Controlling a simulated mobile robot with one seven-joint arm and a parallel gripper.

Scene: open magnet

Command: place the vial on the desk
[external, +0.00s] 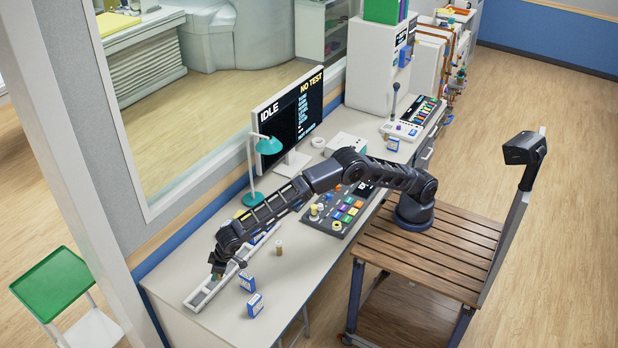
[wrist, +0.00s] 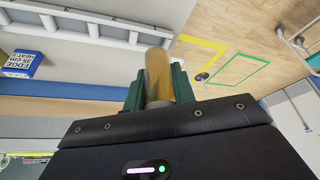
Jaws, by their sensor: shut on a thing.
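An amber vial with a pale end (wrist: 157,72) stands between the green fingers of my gripper (wrist: 158,88) in the wrist view. My gripper is shut on it. In the external view my gripper (external: 216,268) is low at the left end of the pale desk (external: 290,280), over or beside a long white rack (external: 203,292). The held vial is too small or hidden to make out there, and I cannot tell whether it touches anything. A small tan cylinder (external: 278,247) stands on the desk right of the gripper.
Two small blue-and-white boxes (external: 247,281) (external: 255,305) stand on the desk near the rack. A teal lamp (external: 258,160), a monitor (external: 290,115) and a colored button panel (external: 342,212) stand further back. The front middle of the desk is clear.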

